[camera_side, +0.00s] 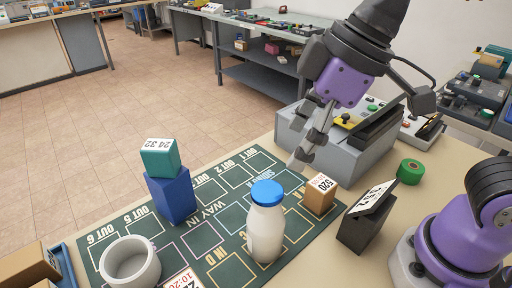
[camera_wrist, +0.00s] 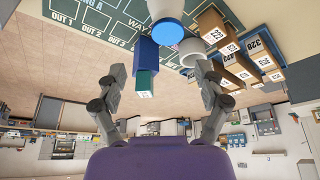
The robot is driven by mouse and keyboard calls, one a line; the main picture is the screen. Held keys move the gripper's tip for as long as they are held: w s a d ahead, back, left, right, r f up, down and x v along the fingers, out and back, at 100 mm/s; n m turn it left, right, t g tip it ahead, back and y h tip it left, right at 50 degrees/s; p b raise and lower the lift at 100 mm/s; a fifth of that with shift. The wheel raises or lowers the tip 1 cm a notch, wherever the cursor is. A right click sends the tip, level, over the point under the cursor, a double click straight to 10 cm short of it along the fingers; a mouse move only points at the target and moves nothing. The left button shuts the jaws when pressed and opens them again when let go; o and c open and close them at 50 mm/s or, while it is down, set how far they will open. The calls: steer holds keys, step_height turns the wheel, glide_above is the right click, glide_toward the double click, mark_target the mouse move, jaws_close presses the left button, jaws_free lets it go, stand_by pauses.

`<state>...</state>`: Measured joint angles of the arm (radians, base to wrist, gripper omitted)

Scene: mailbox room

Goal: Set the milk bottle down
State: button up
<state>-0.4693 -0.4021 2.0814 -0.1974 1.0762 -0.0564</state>
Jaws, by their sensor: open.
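The white milk bottle (camera_side: 266,232) with a blue cap stands upright on the dark green mat (camera_side: 228,262) in the side view. Nothing holds it. In the wrist view the bottle (camera_wrist: 165,8) shows at the top, its blue cap toward me. My gripper (camera_side: 303,155) is above and behind the bottle, apart from it. In the wrist view my gripper (camera_wrist: 160,72) has its two fingers spread wide with nothing between them. The bottle's base looks to rest on the mat, near the printed cells.
A teal box (camera_side: 160,160) sits on a blue box (camera_side: 171,200) left of the bottle. A small brown box (camera_side: 320,195) and a dark card holder (camera_side: 362,225) stand to the right. A white cup (camera_side: 130,265) is at front left. A grey control console (camera_side: 335,150) is behind.

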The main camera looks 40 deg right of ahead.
steer(key=d+f+m+h, duration=0.1)
steer(key=d+m, duration=0.1)
steer(key=d, duration=0.2)
steer(key=d+f+m+t+h, duration=0.1)
steer(key=d+f+m, duration=0.1)
steer(key=d, duration=0.3)
steer(key=s+d+f+m+t, duration=0.1)
steer(key=d+m, duration=0.3)
steer(key=d, duration=0.1)
steer(key=shift+f+h, duration=0.3)
steer(key=shift+h, duration=0.1)
